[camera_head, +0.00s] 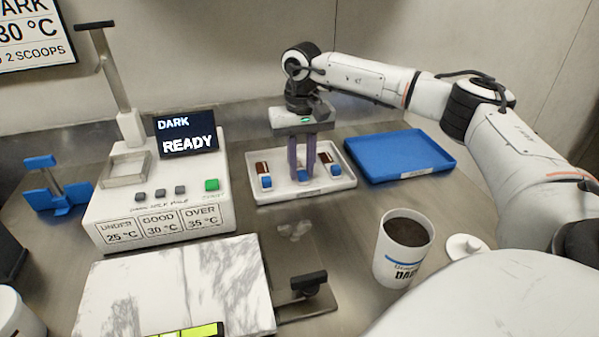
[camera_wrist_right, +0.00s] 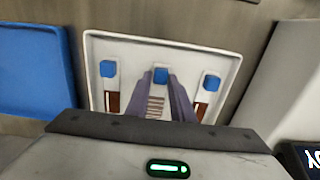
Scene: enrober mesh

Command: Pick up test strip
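Test strips with blue ends lie in a white tray (camera_head: 262,199): a left one (camera_head: 265,176), a right one (camera_head: 330,163) and a middle one (camera_head: 304,175). My right gripper (camera_head: 303,172) points down over the tray, its two purple fingers apart on either side of the middle strip's blue end. In the right wrist view that blue end (camera_wrist_right: 160,75) shows between the fingertips (camera_wrist_right: 160,78), with slim gaps beside it. The strip appears to lie in the tray. My left gripper is in neither view.
A blue tray (camera_head: 400,157) stands right of the white tray. A machine (camera_head: 160,205) reading "DARK READY" stands left. In front are a marble slab (camera_head: 215,280), a cup of dark contents (camera_head: 403,250) and a white lid (camera_head: 467,247). A blue stand (camera_head: 50,190) is far left.

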